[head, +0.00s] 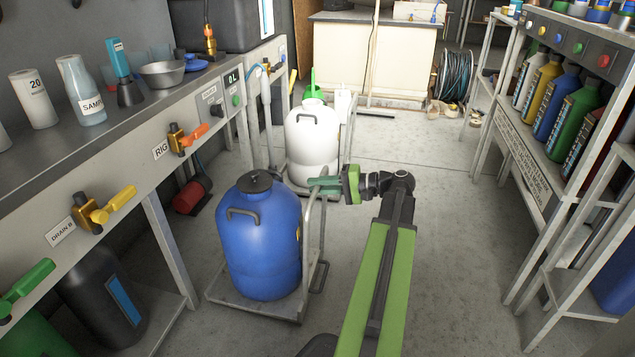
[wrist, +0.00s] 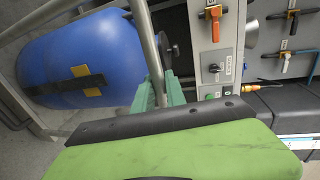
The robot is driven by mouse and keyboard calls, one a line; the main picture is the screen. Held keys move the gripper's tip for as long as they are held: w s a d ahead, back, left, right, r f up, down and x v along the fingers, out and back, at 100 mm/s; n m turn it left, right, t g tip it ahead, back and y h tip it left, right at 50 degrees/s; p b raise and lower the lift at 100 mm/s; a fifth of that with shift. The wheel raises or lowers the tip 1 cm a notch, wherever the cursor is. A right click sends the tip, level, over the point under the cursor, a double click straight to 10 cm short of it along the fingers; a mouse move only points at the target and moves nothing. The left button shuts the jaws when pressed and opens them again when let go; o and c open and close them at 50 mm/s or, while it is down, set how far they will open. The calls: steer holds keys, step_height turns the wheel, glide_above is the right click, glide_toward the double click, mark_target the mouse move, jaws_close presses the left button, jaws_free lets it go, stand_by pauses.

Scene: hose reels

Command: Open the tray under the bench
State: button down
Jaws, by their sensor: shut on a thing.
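My gripper (head: 326,185) is shut on the grey tube handle (head: 322,230) of a small trolley. The wrist view shows its green fingers (wrist: 160,96) closed around the upright tube (wrist: 146,40). A blue drum (head: 262,235) with a dark cap stands upright on the trolley's flat base. In the wrist view the blue drum (wrist: 75,60) appears lying sideways. The grey bench (head: 135,172) runs along the left with valves on its front. No tray can be made out under the bench; the blue drum and trolley hide part of that space.
A white drum (head: 312,140) stands just behind the trolley. Dark container (head: 100,290) and red item (head: 191,195) sit under the bench. Shelving with bottles (head: 580,125) lines the right. A hose reel (head: 455,75) is at the back. Floor right of my arm is clear.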

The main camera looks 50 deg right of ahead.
steer(key=shift+s+d, duration=0.2)
steer(key=c, duration=1.4)
jaws_free()
steer(key=shift+a, duration=0.1)
steer(key=p+v, duration=0.3)
steer(key=v, duration=1.4)
steer(key=shift+s+r, duration=0.1)
steer(key=shift+s, duration=0.05)
